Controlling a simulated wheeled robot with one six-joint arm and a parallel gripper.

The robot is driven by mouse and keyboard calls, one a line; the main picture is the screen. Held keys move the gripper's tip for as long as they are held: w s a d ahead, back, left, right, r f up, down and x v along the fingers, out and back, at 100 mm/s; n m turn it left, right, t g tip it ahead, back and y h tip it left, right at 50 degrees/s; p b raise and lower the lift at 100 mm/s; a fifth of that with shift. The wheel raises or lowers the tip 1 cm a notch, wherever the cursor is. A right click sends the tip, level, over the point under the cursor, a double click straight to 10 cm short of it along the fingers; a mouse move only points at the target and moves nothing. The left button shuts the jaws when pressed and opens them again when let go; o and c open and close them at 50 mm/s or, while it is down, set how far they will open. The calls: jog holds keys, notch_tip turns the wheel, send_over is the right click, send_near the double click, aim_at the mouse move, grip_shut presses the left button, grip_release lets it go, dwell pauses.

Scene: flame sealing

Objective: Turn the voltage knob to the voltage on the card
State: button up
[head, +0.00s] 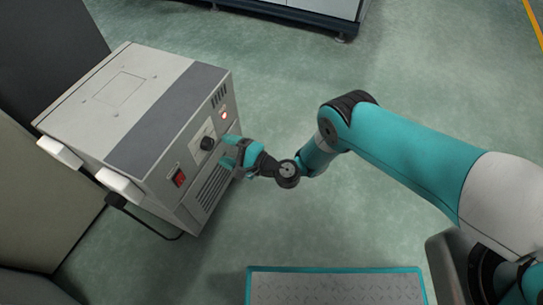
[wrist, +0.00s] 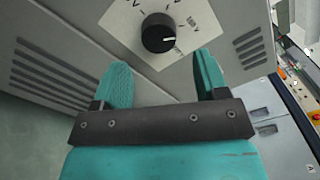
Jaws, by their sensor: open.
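The voltage knob (wrist: 158,33) is a round black dial with a white pointer mark, on a pale scale plate (wrist: 190,12) printed with voltage marks; the full figures are hard to read. In the head view the knob (head: 207,143) sits on the front panel of a grey box-shaped machine (head: 150,110). My gripper (wrist: 160,80) is open, with its two teal fingers apart and nothing between them. The fingers point at the panel, and the knob shows beyond the fingertips, between their lines. In the head view my gripper (head: 232,152) is close in front of the panel. I see no card.
A red switch (head: 179,179) and a lit red lamp (head: 224,115) are on the same panel, with vent slots (head: 212,186) below. A black cable (head: 150,228) runs to the floor. A teal-edged platform (head: 335,288) lies at the bottom. Open floor is right of the machine.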

jog(key=p+v, duration=1.3)
jog(key=shift+p, duration=0.35)
jog(key=shift+r, duration=0.1)
